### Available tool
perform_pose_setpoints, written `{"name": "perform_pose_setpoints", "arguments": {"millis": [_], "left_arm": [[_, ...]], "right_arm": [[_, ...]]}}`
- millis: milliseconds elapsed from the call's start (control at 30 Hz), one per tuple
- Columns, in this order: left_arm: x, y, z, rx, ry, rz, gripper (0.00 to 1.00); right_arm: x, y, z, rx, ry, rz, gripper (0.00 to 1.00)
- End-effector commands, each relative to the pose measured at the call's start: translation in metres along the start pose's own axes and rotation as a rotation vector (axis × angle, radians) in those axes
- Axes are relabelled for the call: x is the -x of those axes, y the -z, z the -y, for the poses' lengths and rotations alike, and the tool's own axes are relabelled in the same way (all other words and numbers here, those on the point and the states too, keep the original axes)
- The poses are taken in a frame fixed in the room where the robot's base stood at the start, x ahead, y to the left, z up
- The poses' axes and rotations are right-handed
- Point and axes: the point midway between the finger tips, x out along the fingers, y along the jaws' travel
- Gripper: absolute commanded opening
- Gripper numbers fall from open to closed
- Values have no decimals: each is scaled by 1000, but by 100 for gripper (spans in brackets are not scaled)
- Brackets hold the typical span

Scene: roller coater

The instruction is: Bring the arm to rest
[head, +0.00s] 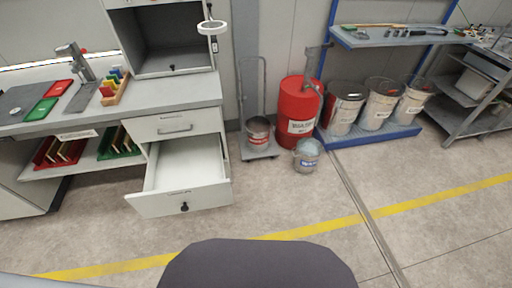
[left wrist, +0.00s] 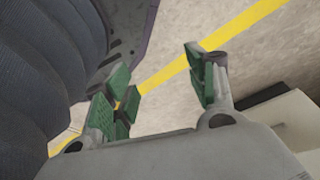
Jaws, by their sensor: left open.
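My left gripper (left wrist: 160,95) shows in the left wrist view with its green-padded fingers spread apart. Nothing is between them; the floor with a yellow line lies behind. Dark, ribbed parts of my own body are close beside it at the left of that view. In the head view neither gripper shows, and my right gripper is in no view.
An open, empty-looking drawer (head: 185,172) juts out of the workbench (head: 200,95). A red drum (head: 298,112), a small bucket (head: 307,155) and several large pails (head: 343,108) stand at the back. The floor (head: 285,205) ahead is clear.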

Motion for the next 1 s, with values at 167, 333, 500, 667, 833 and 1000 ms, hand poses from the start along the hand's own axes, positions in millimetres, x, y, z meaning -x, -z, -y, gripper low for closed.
{"name": "perform_pose_setpoints", "arguments": {"millis": [167,333,500,667,833,1000], "left_arm": [[10,-16,3,-4,8,18,57],[17,-31,6,-7,14,33,57],[25,-47,9,-10,20,47,57],[33,-62,12,-14,25,62,57],[44,-79,15,-18,30,77,57],[55,-96,17,-23,34,92,57]], "right_arm": [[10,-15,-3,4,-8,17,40],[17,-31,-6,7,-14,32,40],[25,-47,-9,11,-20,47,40],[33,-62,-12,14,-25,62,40],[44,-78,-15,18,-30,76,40],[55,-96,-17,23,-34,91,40]]}}
